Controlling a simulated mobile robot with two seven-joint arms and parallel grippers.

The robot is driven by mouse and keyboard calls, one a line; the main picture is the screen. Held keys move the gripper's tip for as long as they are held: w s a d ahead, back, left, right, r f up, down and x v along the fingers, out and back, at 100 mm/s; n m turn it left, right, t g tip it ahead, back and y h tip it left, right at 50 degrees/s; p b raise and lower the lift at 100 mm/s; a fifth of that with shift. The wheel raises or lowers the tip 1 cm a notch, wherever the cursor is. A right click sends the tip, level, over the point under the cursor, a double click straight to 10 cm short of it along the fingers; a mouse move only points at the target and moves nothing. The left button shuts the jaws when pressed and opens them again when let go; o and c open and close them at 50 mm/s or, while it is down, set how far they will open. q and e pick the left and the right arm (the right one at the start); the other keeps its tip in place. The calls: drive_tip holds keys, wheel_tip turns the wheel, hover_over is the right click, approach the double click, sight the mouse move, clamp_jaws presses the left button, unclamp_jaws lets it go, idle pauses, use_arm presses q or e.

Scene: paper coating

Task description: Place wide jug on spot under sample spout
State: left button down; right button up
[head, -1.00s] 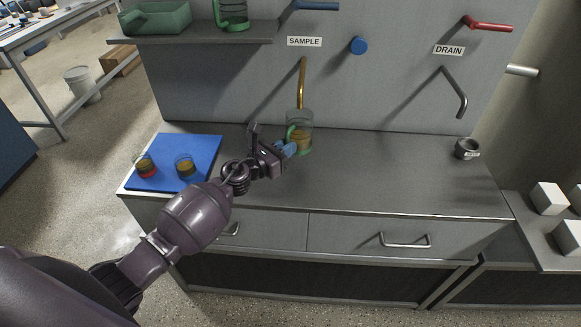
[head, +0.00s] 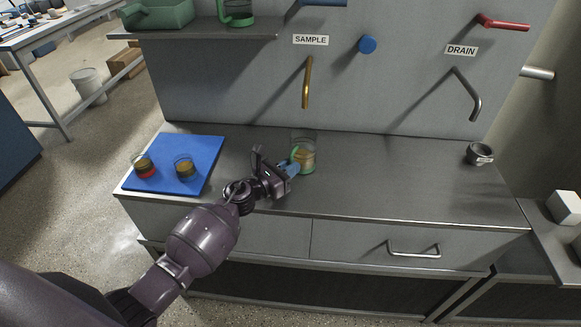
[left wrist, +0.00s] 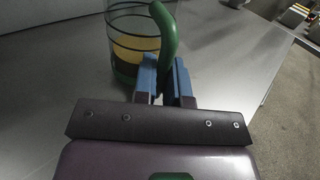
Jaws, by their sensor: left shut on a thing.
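The wide jug (head: 308,157) is clear with a green handle and holds amber liquid. It is upright over the counter, below and slightly in front of the brass sample spout (head: 307,84). I cannot tell whether its base touches the counter. My left gripper (head: 291,169) is shut on the jug's green handle, at the jug's left front. In the left wrist view, the blue fingers (left wrist: 163,82) close around the lower handle (left wrist: 166,32), with the jug (left wrist: 125,42) beyond. The exact spot under the jug is hidden. My right gripper is not in view.
A blue mat (head: 201,149) with two small cups of liquid lies at the counter's left. A grey cup (head: 480,155) stands at the right near the drain spout (head: 469,96). The counter (head: 400,175) between is clear. A shelf (head: 200,32) is above left.

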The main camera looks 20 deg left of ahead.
use_arm(q)
drive_tip(key=c, duration=1.2)
unclamp_jaws()
drive_tip(key=shift+f, duration=0.1)
drive_tip(key=shift+r+p, duration=0.3)
drive_tip(key=v, duration=1.2)
drive_tip(key=shift+f+b, duration=0.1)
drive_tip(key=shift+b, duration=0.25)
drive_tip(key=s+f+m+g+y, duration=0.1)
drive_tip(key=s+f+m+y, duration=0.1)
drive_tip(key=s+f+m, duration=0.2)
drive_tip(key=s+d+f+m+g+y, duration=0.1)
drive_tip(key=s+f+m+g+y, duration=0.1)
drive_tip(key=s+m, duration=0.9)
drive_tip(key=s+f+m+g+y, duration=0.2)
drive_tip(key=s+f+m, duration=0.4)
drive_tip(key=m, duration=1)
drive_tip(key=shift+s+d+f+m+y, duration=0.1)
drive_tip(key=shift+s+f+m+y, duration=0.05)
drive_tip(key=shift+s+y, duration=0.3)
drive_tip(key=shift+s+d+f+m+y, duration=0.1)
drive_tip(key=shift+s+m+y, duration=0.05)
drive_tip(key=shift+s+y, duration=0.35)
